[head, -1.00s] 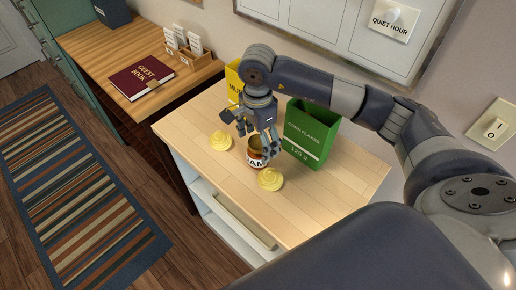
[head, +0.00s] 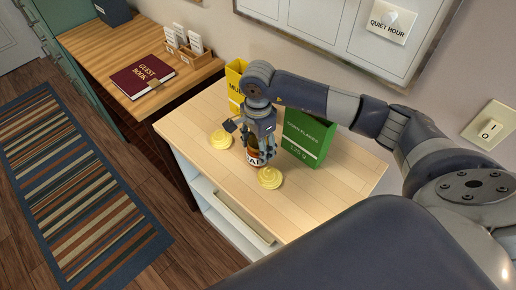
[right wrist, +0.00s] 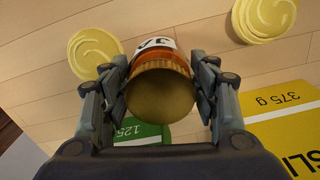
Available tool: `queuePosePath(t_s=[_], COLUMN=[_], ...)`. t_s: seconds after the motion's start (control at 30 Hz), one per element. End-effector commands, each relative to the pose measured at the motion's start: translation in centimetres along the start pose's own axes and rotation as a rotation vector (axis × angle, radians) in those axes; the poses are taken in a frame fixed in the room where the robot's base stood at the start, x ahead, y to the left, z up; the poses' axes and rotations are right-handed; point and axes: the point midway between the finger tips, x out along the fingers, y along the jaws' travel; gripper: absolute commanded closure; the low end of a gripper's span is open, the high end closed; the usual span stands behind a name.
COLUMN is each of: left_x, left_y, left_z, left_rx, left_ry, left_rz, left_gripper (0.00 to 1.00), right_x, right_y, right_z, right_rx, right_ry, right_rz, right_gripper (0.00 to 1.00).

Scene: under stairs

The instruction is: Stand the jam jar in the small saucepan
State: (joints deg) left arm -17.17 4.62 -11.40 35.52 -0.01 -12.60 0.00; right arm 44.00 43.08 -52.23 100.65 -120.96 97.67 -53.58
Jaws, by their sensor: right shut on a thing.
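The jam jar (head: 253,157) has a white label and an orange-brown body. It stands upright on the light wooden top between two yellow swirled discs. My right gripper (head: 261,148) reaches down over it, with fingers on both sides. In the right wrist view the jar's gold lid (right wrist: 161,92) sits between the fingers of my right gripper (right wrist: 160,95), which is shut on the jar. I cannot tell whether the jar's base touches the top. No saucepan shows in these views. My left gripper is not in view.
A green carton (head: 308,137) stands close right of the jar, and a yellow carton (head: 235,82) behind it. Yellow discs lie left (head: 221,139) and in front (head: 270,178). The wooden top (head: 325,195) is clear at right front. A guest book (head: 142,76) lies on the desk.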

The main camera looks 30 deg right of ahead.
Motion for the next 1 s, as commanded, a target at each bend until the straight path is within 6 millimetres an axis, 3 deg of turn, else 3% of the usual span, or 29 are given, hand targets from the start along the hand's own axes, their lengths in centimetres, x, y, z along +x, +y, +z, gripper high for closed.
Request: queuePosePath(t_s=[0.17,0.6,0.8,1.0], left_x=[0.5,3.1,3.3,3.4], left_y=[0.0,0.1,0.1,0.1], left_z=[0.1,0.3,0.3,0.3], left_rx=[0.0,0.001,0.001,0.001], left_ry=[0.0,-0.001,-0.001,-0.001], left_rz=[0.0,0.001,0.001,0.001], left_gripper=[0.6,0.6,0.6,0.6], right_x=[-1.0,-8.6,-10.0,-10.0], right_y=[-0.2,-0.2,-0.1,0.5], right_z=[0.0,0.0,0.0,0.4], right_rx=[0.0,0.001,0.0,-0.082], right_ry=[-0.001,0.0,-0.001,0.001], right_rz=[-0.006,-0.007,-0.003,-0.004], right_gripper=[0.93,0.93,0.93,0.93])
